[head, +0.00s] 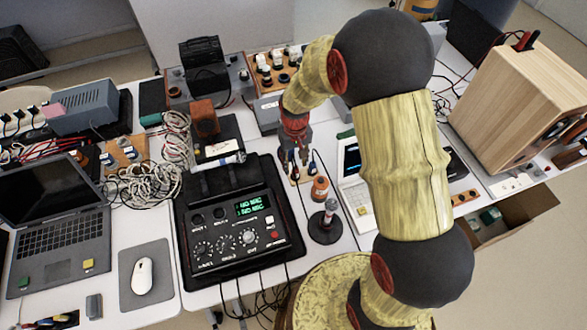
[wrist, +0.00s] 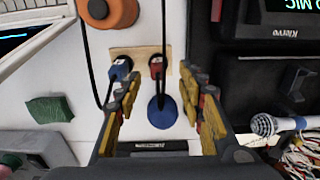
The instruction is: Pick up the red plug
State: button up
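The red plug (wrist: 157,67) stands in a small light wooden board (wrist: 139,54) in the wrist view, with a dark cable running from it toward the picture's top. A blue plug (wrist: 120,67) stands in the same board just to its left. My gripper (wrist: 160,82) is open, its two yellow-grey fingers spread wide with nothing held. The red plug lies between the fingertip lines, a little nearer the picture's top, and no finger visibly touches it. The left finger is close to the blue plug. In the head view my gripper (head: 296,152) hangs over the board; the red plug is not clear there.
A blue disc (wrist: 162,111) lies between the fingers. An orange round object (wrist: 110,12), a green sponge-like block (wrist: 50,108) and a microphone (wrist: 277,124) lie around.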

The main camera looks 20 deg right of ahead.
aim_at(296, 168)
jog(key=f+b, duration=0.1)
jog(key=f, duration=0.2)
jog(key=f+b, duration=0.1)
jog(key=f, duration=0.2)
jog(key=shift+w+d+f, duration=0.15)
jog(key=shift+w, duration=0.05)
jog(key=shift+c, duration=1)
jog(key=c, duration=0.8)
grip_shut()
jog(key=shift+r, duration=0.2)
